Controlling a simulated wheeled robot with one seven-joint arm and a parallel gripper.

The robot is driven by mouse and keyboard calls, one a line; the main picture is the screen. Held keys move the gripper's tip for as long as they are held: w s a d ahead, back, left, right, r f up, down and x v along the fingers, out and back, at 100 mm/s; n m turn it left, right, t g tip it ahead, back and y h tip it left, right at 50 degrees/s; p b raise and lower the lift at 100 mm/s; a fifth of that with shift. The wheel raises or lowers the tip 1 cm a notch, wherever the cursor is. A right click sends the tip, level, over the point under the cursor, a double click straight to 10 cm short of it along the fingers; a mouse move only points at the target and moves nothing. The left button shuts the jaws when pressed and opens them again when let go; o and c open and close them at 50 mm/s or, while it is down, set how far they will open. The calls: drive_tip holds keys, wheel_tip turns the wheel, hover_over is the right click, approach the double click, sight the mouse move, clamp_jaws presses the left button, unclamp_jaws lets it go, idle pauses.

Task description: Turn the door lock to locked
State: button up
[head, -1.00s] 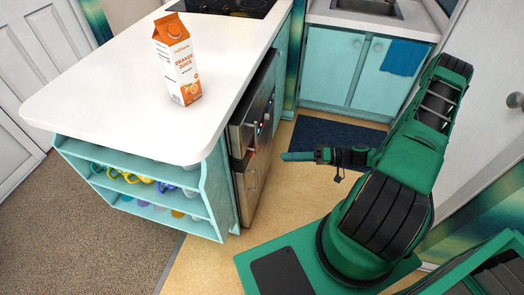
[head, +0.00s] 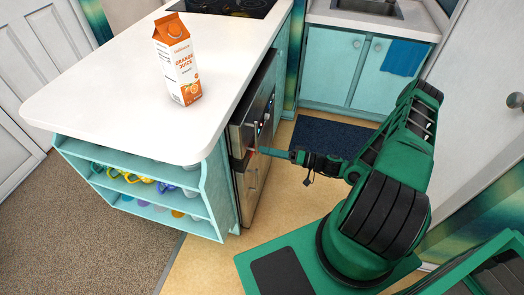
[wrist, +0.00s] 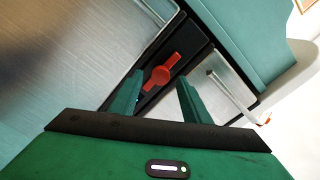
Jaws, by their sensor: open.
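The door lock is a red turn knob (wrist: 161,75) on a dark strip between two brushed-steel fronts of the appliance. In the wrist view its bar lies diagonally, lower left to upper right, roughly along the strip. My gripper (wrist: 158,92) is open, with one green finger on each side below the knob; nothing is held. I cannot tell whether a finger touches the knob. In the head view my gripper (head: 264,151) points left at the steel appliance (head: 248,185) in the island's side, and a small red spot shows by its tip.
The white island counter (head: 110,95) holds an orange juice carton (head: 177,60). Appliance handles (wrist: 232,92) stick out near the gripper. Shelves with cups (head: 140,180) are at the island's end. The floor between island and sink cabinet (head: 355,70) is clear apart from a blue mat (head: 325,136).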

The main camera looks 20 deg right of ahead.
drive_tip(key=shift+x, duration=1.1)
drive_tip(key=c, duration=1)
drive_tip(key=shift+d+m, duration=0.15)
drive_tip(key=shift+m, duration=0.55)
drive_tip(key=shift+c, duration=0.2)
drive_tip(key=m, duration=1.6)
drive_tip(key=shift+d+f, duration=0.1)
drive_tip(key=shift+f, duration=0.15)
drive_tip(key=shift+m, duration=0.4)
